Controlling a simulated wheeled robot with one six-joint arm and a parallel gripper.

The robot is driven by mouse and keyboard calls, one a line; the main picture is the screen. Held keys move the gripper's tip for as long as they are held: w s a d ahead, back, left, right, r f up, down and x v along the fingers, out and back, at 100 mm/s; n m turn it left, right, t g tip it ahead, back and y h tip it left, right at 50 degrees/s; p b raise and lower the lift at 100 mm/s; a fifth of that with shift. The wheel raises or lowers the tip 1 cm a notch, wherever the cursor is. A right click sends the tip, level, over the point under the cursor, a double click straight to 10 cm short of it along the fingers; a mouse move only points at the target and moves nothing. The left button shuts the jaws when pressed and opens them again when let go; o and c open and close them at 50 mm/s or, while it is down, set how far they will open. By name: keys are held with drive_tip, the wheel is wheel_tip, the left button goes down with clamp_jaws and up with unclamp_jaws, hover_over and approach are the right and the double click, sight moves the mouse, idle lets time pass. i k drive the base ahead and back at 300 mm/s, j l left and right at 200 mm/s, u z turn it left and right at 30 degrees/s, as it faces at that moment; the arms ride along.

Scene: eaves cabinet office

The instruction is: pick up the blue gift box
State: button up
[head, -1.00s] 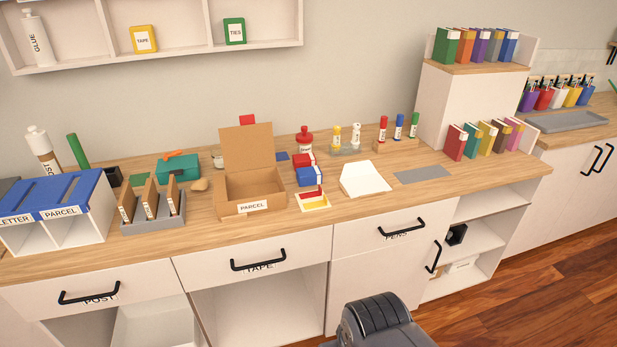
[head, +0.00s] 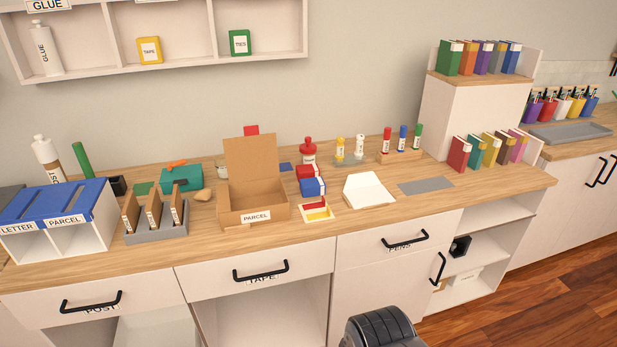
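A small blue box (head: 312,187) with a white band, likely the gift box, sits on the wooden counter right of the open cardboard parcel box (head: 252,204). A red box (head: 305,171) is close behind it; I cannot tell whether they touch. A low tray with red and yellow parts (head: 317,211) is just in front of the blue box. My gripper is not in view. A dark rounded part at the bottom edge appears to be mine, well below the counter top.
A white open wedge-shaped item (head: 369,190) and a flat grey mat (head: 426,186) lie to the right. A red-capped bottle (head: 308,151) stands behind. Black drawer handles (head: 261,271) stick out from the counter front. The parcel box's raised lid stands to the left.

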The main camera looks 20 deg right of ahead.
sight(311, 187)
drive_tip(key=i+j, duration=0.1)
drive_tip(key=i, duration=0.5)
drive_tip(key=i+j, duration=0.1)
drive_tip(key=i, duration=0.45)
drive_tip(key=l+z, duration=0.05)
